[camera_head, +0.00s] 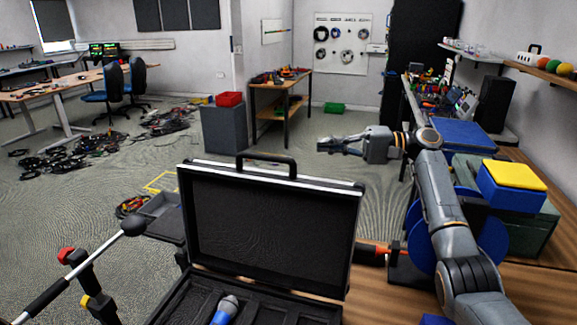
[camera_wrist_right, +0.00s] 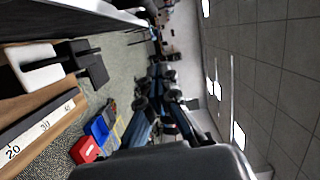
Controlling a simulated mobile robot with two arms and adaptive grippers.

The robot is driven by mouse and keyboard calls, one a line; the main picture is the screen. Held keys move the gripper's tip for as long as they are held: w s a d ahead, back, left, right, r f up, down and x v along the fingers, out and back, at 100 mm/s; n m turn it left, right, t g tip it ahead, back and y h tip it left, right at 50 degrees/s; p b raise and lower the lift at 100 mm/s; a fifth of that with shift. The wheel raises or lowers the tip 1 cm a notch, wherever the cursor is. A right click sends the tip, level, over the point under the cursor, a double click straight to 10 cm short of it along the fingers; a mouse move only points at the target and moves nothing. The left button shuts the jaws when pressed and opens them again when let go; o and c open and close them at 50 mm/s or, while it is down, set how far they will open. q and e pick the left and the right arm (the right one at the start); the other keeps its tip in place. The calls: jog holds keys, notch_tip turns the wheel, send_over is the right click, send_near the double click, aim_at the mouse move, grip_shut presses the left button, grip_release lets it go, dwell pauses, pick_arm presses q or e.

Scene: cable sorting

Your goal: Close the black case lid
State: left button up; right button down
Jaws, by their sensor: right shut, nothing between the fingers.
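The black case (camera_head: 172,310) stands open on the wooden surface in front of me. Its lid (camera_head: 270,220) is raised upright, with a light metal rim and a black handle (camera_head: 266,163) on its top edge. A blue and grey tool (camera_head: 226,309) lies inside the case. My right gripper (camera_head: 322,145) is shut and empty. It appears above the lid's top right corner, apart from it, pointing left. How far behind the lid it is, I cannot tell. My left gripper is not in view.
A rod with a black ball end (camera_head: 132,225) and a red-topped stand (camera_head: 67,256) are at the left. A yellow-lidded blue box (camera_head: 513,186) is at the right. An orange-handled tool (camera_head: 372,249) is beside the lid. Air above the lid is clear.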

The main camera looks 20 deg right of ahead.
jog(key=a+p, duration=0.5)
jog(key=a, duration=0.6)
jog(key=shift+a+f, duration=0.2)
jog(key=shift+a, duration=0.1)
